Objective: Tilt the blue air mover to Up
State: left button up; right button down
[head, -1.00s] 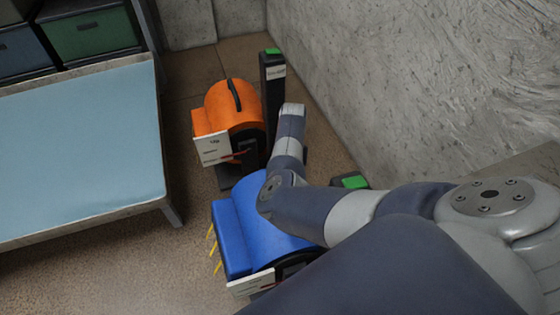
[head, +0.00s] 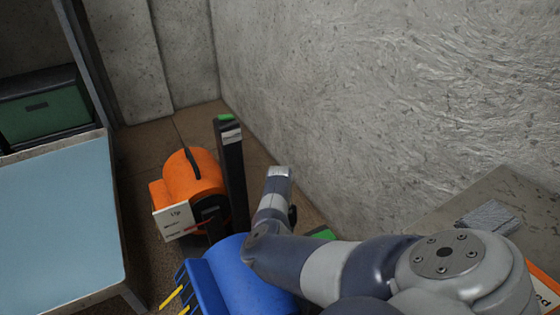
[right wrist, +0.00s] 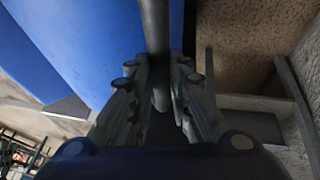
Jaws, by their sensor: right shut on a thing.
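The blue air mover (head: 235,280) is at the bottom of the head view, with yellow streamers at its left side. My right arm covers part of it, and its lower part is cut off by the frame edge. In the right wrist view its blue housing (right wrist: 80,50) fills the upper left. My right gripper (right wrist: 160,90) is shut on the dark bar-shaped handle (right wrist: 154,30) beside that housing. My right gripper's fingers are hidden in the head view. My left gripper is not in view.
An orange air mover (head: 190,190) with a white label stands behind the blue one, beside a dark post (head: 231,170) with a green top. A light-blue topped table (head: 60,220) is at left. A concrete wall (head: 380,100) closes off the right.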

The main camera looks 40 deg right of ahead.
jog(key=shift+s+d, duration=0.1)
jog(key=shift+d, duration=0.05)
jog(key=c, duration=1.5)
grip_release()
jog(key=shift+f, duration=0.1)
jog(key=v, duration=1.2)
